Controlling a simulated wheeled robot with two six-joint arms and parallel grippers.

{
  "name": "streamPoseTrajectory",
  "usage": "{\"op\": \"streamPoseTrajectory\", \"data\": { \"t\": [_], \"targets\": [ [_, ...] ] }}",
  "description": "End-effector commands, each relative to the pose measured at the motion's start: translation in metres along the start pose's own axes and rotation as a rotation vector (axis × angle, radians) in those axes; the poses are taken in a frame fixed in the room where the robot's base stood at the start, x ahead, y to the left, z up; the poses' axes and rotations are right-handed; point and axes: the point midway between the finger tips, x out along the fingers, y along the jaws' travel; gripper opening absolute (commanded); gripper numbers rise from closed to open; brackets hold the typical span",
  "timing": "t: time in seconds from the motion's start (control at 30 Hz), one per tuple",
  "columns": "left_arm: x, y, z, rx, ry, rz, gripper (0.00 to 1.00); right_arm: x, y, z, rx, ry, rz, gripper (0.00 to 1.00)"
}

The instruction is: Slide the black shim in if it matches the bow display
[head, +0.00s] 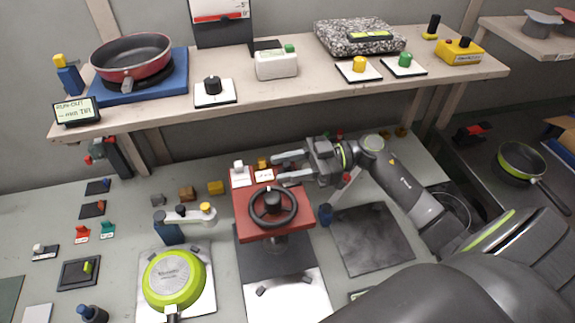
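My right gripper (287,167) is open and empty, its fingers pointing left above the back of a red fixture (252,222) with a black ring handwheel (273,207). My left gripper is not in view.
A green pan (173,280) lies upside down on a plate at the front left. A red pan (133,57) sits on the shelf, above a run-out display (77,111). A dark mat (372,238) lies empty right of the fixture. Another pan (521,163) is far right.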

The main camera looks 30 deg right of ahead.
Motion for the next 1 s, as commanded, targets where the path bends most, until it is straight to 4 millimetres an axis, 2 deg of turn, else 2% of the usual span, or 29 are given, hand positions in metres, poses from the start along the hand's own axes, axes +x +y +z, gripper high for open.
{"op": "streamPoseTrajectory", "data": {
  "t": [0.23,0.37,0.67,1.0],
  "targets": [
    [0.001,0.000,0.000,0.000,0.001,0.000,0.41,-0.002,0.000,0.000,0.000,0.000,0.001,0.38],
    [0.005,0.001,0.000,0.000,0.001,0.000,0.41,-0.011,0.001,0.002,-0.001,-0.004,0.002,0.38],
    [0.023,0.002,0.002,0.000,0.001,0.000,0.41,-0.060,0.000,0.004,0.000,-0.006,0.002,0.38],
    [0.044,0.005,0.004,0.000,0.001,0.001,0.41,-0.124,0.000,0.004,0.002,-0.006,0.002,0.38]
  ]
}}
